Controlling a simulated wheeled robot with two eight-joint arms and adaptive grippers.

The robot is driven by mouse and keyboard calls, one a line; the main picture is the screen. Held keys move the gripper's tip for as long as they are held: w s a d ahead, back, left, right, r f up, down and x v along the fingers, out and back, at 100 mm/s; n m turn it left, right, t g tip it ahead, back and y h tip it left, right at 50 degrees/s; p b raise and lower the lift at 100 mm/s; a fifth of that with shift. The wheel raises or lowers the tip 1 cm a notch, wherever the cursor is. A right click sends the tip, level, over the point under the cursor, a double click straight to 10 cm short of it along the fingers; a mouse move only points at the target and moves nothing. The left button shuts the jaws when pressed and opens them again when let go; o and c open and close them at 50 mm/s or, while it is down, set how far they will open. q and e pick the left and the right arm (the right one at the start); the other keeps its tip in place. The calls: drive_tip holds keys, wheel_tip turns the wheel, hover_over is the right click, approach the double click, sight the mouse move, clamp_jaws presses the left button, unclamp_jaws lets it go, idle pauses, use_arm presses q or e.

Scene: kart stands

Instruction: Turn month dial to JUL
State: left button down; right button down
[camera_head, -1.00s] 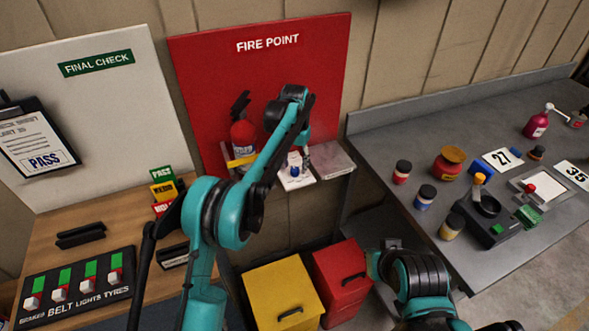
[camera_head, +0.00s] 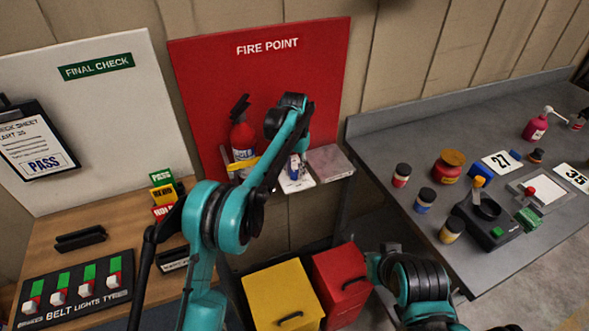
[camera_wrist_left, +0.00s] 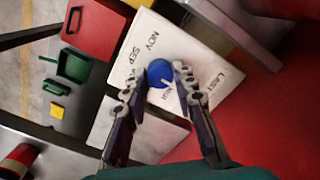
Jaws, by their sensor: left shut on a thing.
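The month dial is a white card (camera_wrist_left: 152,40) with a round blue knob (camera_wrist_left: 159,73). In the left wrist view the letters NOV and SEP show near the knob; other marks are partly covered or too blurred to read. My left gripper (camera_wrist_left: 156,82) is shut on the blue knob, one finger on each side. In the head view the card (camera_head: 298,185) lies on the shelf below the red FIRE POINT board, and my left arm partly hides the knob. My right arm is at the lower right, but its fingers do not show.
A red extinguisher (camera_head: 242,140) stands left of the dial, close to my left forearm. A pinkish-grey block (camera_head: 329,163) is on its right. Yellow (camera_head: 283,295) and red (camera_head: 341,280) bins stand below. A grey bench (camera_head: 400,137) with several jars is at the right.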

use_arm(q)
drive_tip(key=m+p, duration=0.2)
drive_tip(key=shift+r+m, duration=0.1)
drive_tip(key=shift+m, duration=0.2)
drive_tip(key=m+p, duration=0.1)
drive_tip(key=m, duration=0.1)
drive_tip(key=shift+m, duration=0.4)
drive_tip(key=m+p, duration=0.1)
drive_tip(key=m, duration=0.1)
drive_tip(key=shift+m+p, duration=0.3)
drive_tip(key=m+p, duration=0.1)
drive_tip(key=m, duration=0.2)
drive_tip(key=shift+m, duration=0.3)
drive_tip(key=m+p, duration=0.1)
drive_tip(key=m, duration=0.2)
drive_tip(key=shift+m, duration=0.4)
drive_tip(key=m+p, duration=0.1)
drive_tip(key=m, duration=0.2)
drive_tip(key=shift+m, duration=0.3)
drive_tip(key=m, duration=0.3)
drive_tip(key=shift+m+p, duration=0.35)
drive_tip(key=shift+m, duration=1.75)
